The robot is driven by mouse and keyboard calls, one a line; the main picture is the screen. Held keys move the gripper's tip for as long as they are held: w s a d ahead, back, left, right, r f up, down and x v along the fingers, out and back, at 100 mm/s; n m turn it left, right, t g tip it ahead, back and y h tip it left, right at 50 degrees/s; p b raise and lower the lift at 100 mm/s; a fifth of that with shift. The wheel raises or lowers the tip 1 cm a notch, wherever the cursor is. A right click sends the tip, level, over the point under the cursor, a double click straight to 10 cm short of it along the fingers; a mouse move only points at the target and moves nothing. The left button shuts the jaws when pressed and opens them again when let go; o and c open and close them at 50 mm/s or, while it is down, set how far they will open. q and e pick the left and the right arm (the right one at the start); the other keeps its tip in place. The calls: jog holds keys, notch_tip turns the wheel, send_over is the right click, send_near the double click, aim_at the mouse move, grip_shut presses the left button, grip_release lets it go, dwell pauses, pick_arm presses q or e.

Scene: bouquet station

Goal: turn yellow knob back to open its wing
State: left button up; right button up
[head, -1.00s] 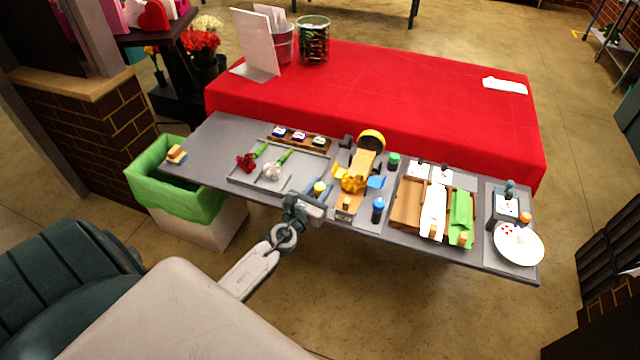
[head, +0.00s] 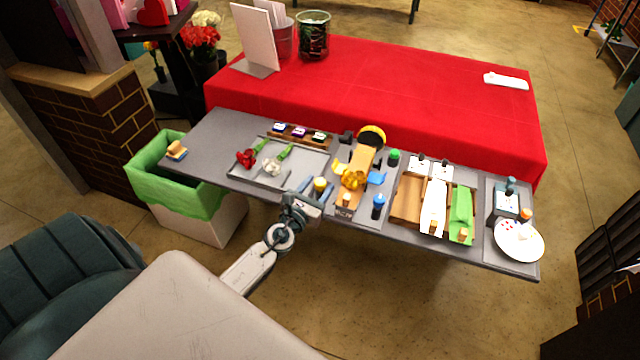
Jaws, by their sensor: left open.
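The yellow knob (head: 320,184) stands on the grey table at the left side of the flower fixture. My left gripper (head: 316,187) is open, with its fingers on either side of the knob; I cannot tell whether they touch it. A yellow wing (head: 340,167) shows at the left of the tan board (head: 361,160), and a blue wing (head: 376,178) sticks out at its right. A yellow flower (head: 353,181) lies on the board between them. A blue knob (head: 378,201) stands to the right. My right gripper is not in view.
A grey tray (head: 233,172) with a red and a white flower lies to the left. A green-capped knob (head: 393,157) stands behind the blue wing. A green-lined bin (head: 165,195) stands at the left end.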

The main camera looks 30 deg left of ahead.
pick_arm(q)
jog(key=s+b, duration=0.2)
jog(key=s, duration=0.7)
jog(key=shift+s+d, duration=0.15)
jog(key=shift+d, duration=0.25)
